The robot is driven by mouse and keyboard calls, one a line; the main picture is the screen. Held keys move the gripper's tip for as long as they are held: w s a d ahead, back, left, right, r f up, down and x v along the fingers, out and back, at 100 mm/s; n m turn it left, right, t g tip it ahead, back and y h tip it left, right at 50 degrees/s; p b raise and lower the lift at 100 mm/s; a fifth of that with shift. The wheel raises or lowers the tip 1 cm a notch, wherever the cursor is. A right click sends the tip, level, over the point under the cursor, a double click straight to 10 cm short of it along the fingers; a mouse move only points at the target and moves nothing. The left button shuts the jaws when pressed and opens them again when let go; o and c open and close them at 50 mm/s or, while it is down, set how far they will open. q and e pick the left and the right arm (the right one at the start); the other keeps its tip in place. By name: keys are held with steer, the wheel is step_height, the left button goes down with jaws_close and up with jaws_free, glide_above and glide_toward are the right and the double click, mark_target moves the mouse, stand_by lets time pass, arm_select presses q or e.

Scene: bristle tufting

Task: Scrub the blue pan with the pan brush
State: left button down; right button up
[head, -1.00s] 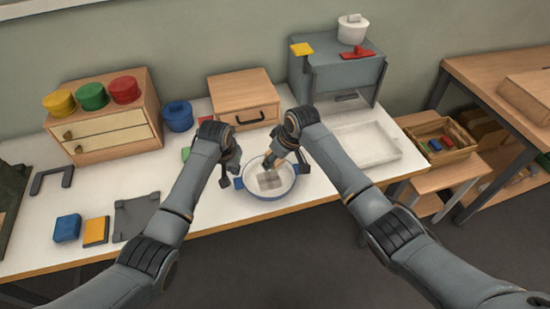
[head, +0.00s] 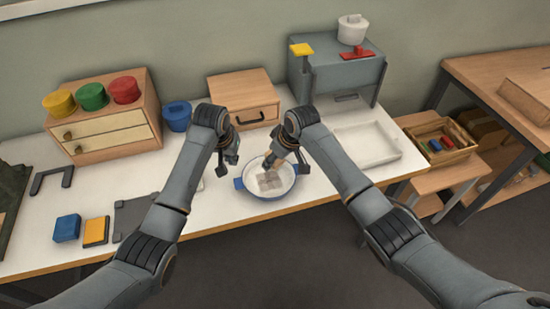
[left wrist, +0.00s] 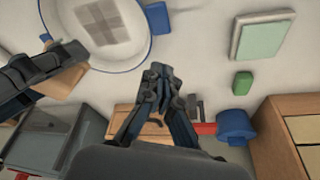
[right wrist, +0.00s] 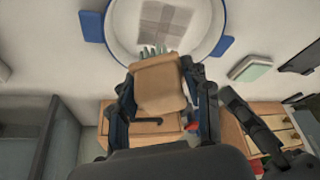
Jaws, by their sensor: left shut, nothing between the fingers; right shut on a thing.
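The blue pan (head: 284,191) stands on the white table, with a blue rim, two blue handles and a pale inside. A grey checkered patch (head: 270,181) marks its floor; it also shows in the right wrist view (right wrist: 165,22). My right gripper (head: 296,166) is shut on the pan brush (right wrist: 160,85), a wooden block with grey-green bristles pointing into the pan. I cannot tell whether the bristles touch the pan floor. My left gripper (head: 225,170) is shut and empty, just left of the pan's left handle (head: 238,183); its closed fingers show in the left wrist view (left wrist: 160,75).
A blue cup (head: 177,116), a wooden drawer box (head: 240,90) and a grey machine (head: 340,75) stand behind. A white tray (head: 395,155) lies right of the pan. A blue block (head: 67,228) and a yellow-topped block (head: 96,231) lie at the left front.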

arm_select(q)
steer(key=v, duration=1.2)
steer(key=shift+a+f, duration=0.1)
